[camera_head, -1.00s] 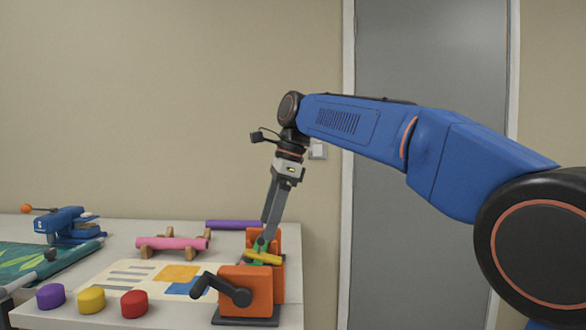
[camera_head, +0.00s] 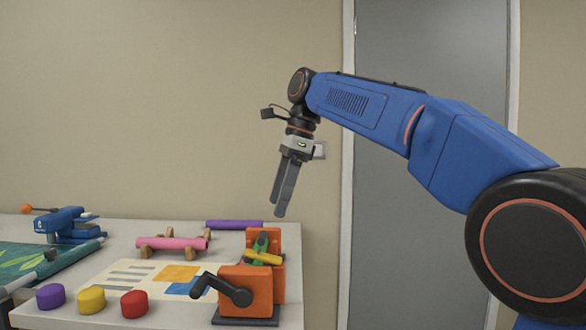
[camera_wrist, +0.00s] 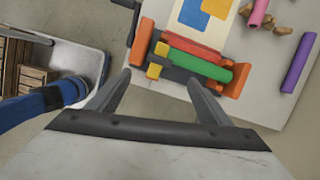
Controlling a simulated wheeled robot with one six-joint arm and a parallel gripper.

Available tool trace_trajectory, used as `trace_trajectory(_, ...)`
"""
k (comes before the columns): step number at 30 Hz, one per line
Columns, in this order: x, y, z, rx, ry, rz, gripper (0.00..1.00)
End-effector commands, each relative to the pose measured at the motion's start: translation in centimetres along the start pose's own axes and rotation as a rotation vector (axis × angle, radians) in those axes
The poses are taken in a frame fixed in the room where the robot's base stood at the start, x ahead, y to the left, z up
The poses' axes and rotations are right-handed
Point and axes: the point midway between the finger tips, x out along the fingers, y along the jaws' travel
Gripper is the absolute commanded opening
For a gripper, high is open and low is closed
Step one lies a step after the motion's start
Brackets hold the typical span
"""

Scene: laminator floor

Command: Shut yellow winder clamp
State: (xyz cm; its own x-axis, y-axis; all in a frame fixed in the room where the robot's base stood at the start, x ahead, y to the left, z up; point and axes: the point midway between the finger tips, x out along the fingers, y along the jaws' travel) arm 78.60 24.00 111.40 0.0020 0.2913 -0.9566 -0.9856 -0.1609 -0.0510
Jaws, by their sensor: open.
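The orange winder (camera_head: 249,283) stands at the table's front right corner, with a black crank on its front. Its yellow clamp piece (camera_head: 263,257) lies across the top, close to a green roll (camera_head: 260,240). In the wrist view, yellow end pieces (camera_wrist: 162,48) show at the left of the winder, beside the green roll (camera_wrist: 200,67) and a red bar (camera_wrist: 192,46). I cannot tell whether the clamp is fully shut. My gripper (camera_head: 278,207) is open and empty, above the winder and apart from it. Its fingers also show in the wrist view (camera_wrist: 158,79).
A pink roll (camera_head: 172,244) on wooden stands and a purple roll (camera_head: 234,225) lie behind. Red (camera_head: 134,304), yellow (camera_head: 91,300) and purple (camera_head: 50,296) knobs line the front. A blue device (camera_head: 66,225) stands at left.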

Motion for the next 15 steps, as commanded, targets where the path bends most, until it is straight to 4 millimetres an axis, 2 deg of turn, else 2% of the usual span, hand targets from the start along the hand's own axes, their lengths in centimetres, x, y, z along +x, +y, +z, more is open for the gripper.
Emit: trace_trajectory(15,-2.9,0.0,-0.4,0.000,0.000,-0.001,0.72)
